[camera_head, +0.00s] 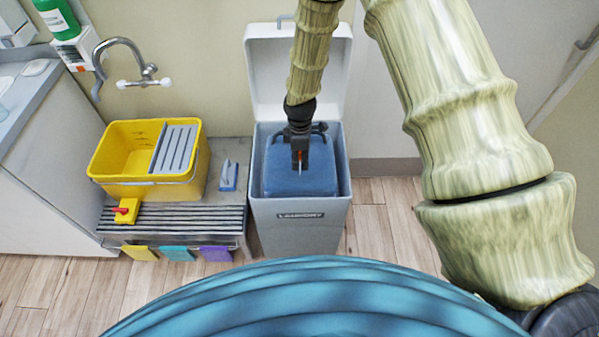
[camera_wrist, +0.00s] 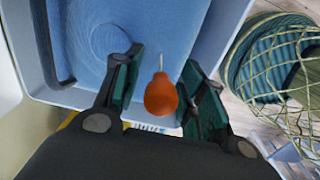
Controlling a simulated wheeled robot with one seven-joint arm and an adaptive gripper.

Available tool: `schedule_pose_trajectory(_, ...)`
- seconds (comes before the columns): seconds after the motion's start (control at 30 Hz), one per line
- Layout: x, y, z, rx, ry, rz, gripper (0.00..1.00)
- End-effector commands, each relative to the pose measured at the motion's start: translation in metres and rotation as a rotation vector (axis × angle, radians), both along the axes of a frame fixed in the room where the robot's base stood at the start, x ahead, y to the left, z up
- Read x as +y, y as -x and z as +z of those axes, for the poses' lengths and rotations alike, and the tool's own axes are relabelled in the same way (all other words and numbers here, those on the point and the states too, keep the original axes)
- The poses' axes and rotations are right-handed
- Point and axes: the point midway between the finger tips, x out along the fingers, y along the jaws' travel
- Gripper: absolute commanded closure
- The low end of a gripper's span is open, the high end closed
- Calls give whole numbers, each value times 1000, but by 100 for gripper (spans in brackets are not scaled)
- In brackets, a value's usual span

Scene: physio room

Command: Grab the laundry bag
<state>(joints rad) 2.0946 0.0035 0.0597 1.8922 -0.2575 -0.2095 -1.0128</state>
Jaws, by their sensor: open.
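The blue laundry bag (camera_head: 312,180) sits inside a grey bin (camera_head: 295,225) marked LAUNDRY, whose lid (camera_head: 268,70) stands open. Dark handles show at the bag's sides. My gripper (camera_head: 300,165) points down over the bag, its fingers apart. In the wrist view, the bag (camera_wrist: 150,25) fills the area beyond my open fingers (camera_wrist: 158,75). An orange toggle (camera_wrist: 161,96) on a pale cord lies between the fingers in that view. I cannot tell whether either finger touches it. The bag's lower part is hidden by the bin walls.
Left of the bin, a low slatted bench (camera_head: 175,220) holds a yellow bucket (camera_head: 125,150) with a grey wringer and a small blue-handled brush (camera_head: 229,177). A wall tap (camera_head: 140,75) is above. The bin rim surrounds the bag closely. Wooden floor (camera_head: 385,225) is clear at right.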

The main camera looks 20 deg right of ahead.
Motion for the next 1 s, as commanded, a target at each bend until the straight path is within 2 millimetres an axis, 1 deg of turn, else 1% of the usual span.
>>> schedule_pose_trajectory(0.13,0,0,-8,0,1,0,60)
schedule_pose_trajectory(0.4,0,0,-10,0,1,0,60)
schedule_pose_trajectory(0.47,0,0,-10,0,1,0,69)
schedule_pose_trajectory(0.5,0,0,-10,0,1,0,76)
schedule_pose_trajectory(0.63,0,0,-10,0,1,0,100)
schedule_pose_trajectory(1.0,0,-2,-8,-4,0,0,100)
